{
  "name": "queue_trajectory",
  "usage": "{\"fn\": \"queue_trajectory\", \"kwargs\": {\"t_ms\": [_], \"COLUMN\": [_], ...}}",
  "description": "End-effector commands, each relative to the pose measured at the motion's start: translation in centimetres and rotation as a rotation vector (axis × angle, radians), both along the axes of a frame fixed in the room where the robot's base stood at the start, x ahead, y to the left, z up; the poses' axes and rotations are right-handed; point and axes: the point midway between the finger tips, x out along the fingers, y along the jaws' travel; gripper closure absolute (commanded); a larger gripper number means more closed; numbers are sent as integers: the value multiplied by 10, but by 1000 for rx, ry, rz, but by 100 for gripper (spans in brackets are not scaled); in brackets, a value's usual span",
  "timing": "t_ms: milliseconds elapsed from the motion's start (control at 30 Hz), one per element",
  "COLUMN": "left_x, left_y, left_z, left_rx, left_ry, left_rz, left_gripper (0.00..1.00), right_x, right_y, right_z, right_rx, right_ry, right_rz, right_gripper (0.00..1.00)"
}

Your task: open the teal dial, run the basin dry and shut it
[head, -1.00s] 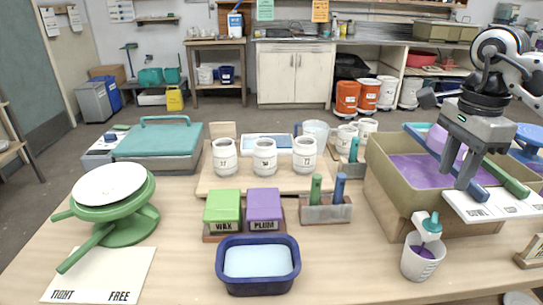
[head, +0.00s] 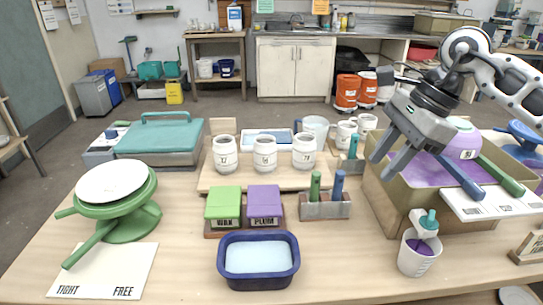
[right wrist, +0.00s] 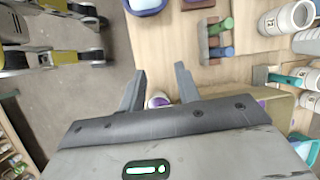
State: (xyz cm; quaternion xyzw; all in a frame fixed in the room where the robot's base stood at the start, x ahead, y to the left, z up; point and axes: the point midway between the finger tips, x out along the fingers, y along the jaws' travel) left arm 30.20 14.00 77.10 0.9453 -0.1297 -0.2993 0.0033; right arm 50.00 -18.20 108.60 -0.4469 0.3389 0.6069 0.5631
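The beige basin (head: 400,205) at the right holds purple glaze (head: 402,172). The teal dial (head: 429,221) sits on a white tap at the basin's front. A white cup (head: 417,258) with purple inside stands beneath the tap; I cannot tell whether glaze is running. My right gripper (head: 387,166) is open and empty, tilted down-left above the basin's left side, apart from the dial. In the right wrist view the open fingers (right wrist: 160,88) point toward the table, with a small white-and-purple object between them in the picture, farther off. My left gripper is not in view.
A purple bowl (head: 462,140), blue and green-handled tools and a white card (head: 490,200) are at the basin. A card reading TIGHT and FREE (head: 100,272) lies by a green turntable (head: 120,215). A blue tub (head: 258,275) stands front centre. The front table between tub and cup is clear.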

Motion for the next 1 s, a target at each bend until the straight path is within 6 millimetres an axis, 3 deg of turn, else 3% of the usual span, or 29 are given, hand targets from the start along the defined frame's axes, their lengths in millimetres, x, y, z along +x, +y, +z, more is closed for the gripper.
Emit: {"fn": "queue_trajectory", "kwargs": {"t_ms": [500,833,1000], "left_x": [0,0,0], "left_y": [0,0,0], "left_z": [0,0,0], "left_rx": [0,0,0], "left_ry": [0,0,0], "left_rz": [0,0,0], "left_gripper": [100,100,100], "right_x": [-21,-41,-47], "right_y": [105,165,185], "right_z": [-13,2,18], "right_rx": [436,795,984], "right_ry": [67,191,275], "right_rz": [-19,-111,-186], "right_gripper": [67,67,67]}}
